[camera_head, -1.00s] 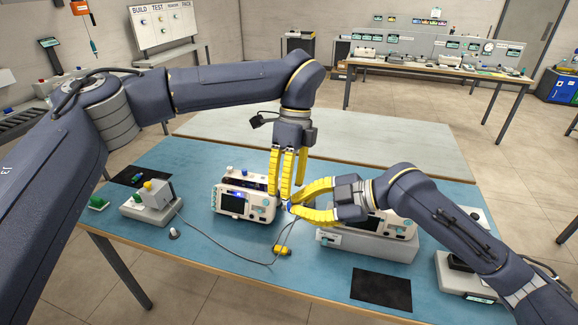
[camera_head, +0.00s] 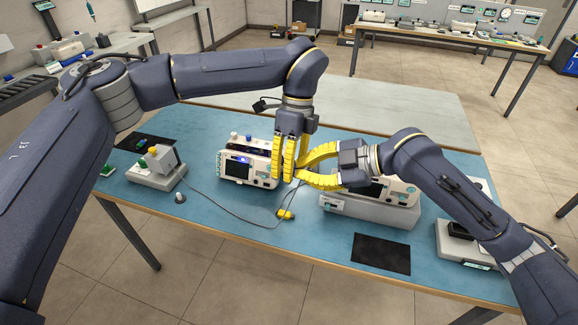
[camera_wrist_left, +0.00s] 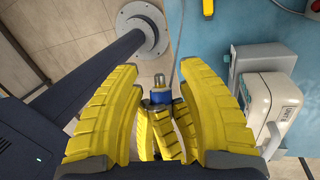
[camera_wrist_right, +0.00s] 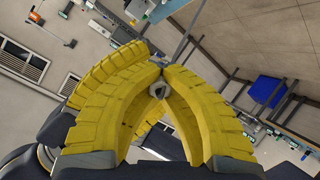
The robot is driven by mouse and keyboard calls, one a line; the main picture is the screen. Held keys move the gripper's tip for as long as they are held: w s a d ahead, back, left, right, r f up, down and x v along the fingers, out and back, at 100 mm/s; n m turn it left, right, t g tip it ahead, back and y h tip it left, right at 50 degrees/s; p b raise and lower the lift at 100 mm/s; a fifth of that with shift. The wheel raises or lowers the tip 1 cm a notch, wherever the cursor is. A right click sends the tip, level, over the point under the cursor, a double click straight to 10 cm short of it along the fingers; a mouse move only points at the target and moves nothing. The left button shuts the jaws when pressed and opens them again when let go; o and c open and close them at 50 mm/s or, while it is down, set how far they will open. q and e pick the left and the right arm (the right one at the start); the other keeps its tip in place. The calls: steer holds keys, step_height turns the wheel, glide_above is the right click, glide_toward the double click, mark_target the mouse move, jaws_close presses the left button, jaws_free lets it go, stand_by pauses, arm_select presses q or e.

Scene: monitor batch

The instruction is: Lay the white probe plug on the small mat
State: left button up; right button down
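A plug (camera_wrist_left: 158,92) with a blue band and a grey tip shows in the left wrist view; I cannot confirm it is the white one. My right gripper (camera_head: 300,176) is shut on it, and a small grey end shows between those fingertips in the right wrist view (camera_wrist_right: 158,92). My left gripper (camera_head: 286,180) points down beside the right fingertips. Its fingers (camera_wrist_left: 160,95) stand apart on both sides of the plug. A small black mat (camera_head: 381,254) lies at the front right of the table. A small whitish upright piece (camera_head: 180,197) stands at the left.
A monitor (camera_head: 236,165) stands behind the grippers' left side. Another monitor (camera_head: 398,192) sits on a grey base under my right arm. A cable runs to a yellow plug (camera_head: 286,214) on the blue table. A second dark mat (camera_head: 135,143) lies far left.

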arm_select(q)
jaws_close()
arm_select(e)
steer(key=c, duration=1.5)
jaws_free()
steer(key=shift+c, duration=0.2)
arm_select(q)
steer(key=shift+s, duration=0.1)
arm_select(e)
steer(key=shift+d+r, duration=0.1)
steer(key=shift+d, duration=0.05)
